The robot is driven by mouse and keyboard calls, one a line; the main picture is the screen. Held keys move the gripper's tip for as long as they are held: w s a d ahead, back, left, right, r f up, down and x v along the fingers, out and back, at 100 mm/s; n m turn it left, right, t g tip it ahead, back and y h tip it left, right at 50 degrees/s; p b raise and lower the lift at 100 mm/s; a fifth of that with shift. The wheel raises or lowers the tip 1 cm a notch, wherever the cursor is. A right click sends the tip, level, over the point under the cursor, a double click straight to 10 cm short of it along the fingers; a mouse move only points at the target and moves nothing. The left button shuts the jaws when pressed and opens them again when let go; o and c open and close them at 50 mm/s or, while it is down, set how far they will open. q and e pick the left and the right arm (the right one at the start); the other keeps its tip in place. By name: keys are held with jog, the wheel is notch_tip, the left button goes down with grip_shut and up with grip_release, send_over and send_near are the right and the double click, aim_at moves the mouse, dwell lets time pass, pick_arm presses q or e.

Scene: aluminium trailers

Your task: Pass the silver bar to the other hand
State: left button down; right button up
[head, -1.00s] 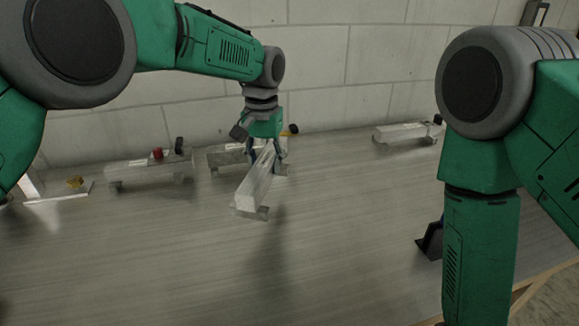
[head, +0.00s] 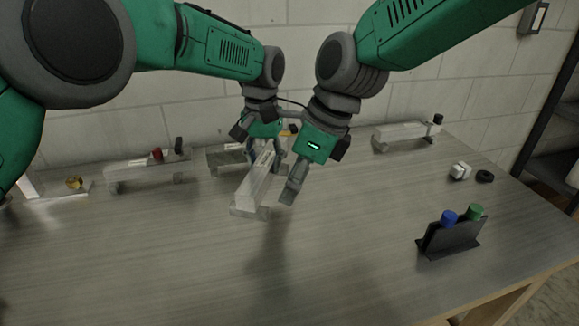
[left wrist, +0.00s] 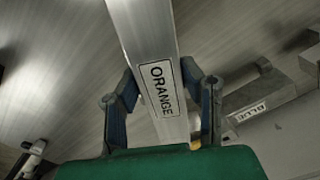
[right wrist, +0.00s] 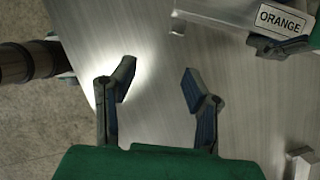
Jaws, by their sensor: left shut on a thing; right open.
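The silver bar (head: 256,186) is a long aluminium piece with small feet, held above the table in the head view. My left gripper (head: 268,150) is shut on it near its far end. In the left wrist view the bar (left wrist: 146,40) runs between the two fingers and bears the label ORANGE. My right gripper (head: 290,192) is just right of the bar, pointing down. In the right wrist view my right gripper (right wrist: 158,85) is open and empty, and the bar (right wrist: 225,15) shows at the top right, apart from its fingers.
Similar bars stand along the wall: one at left (head: 150,172), one behind my left gripper (head: 228,158), one at right (head: 400,133). A black holder (head: 450,238) with blue and green capped items stands at the right. A white block (head: 460,171) and black ring (head: 485,176) lie near the right edge.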

aim_at(265, 160)
pick_arm(q)
jog(key=shift+r, duration=0.1)
pick_arm(e)
jog(key=shift+t, duration=0.4)
jog(key=x, duration=0.3)
jog(key=w+a+x, duration=0.1)
jog(key=x, duration=0.6)
jog(key=shift+w+a, duration=0.25)
jog(key=shift+w, duration=0.15)
jog(key=shift+c, duration=0.4)
grip_shut()
pick_arm(q)
jog(key=c, duration=1)
grip_release()
pick_arm(e)
jog(key=shift+r, duration=0.1)
pick_arm(q)
jog(key=shift+o, duration=0.2)
notch_tip(265, 160, up, 12)
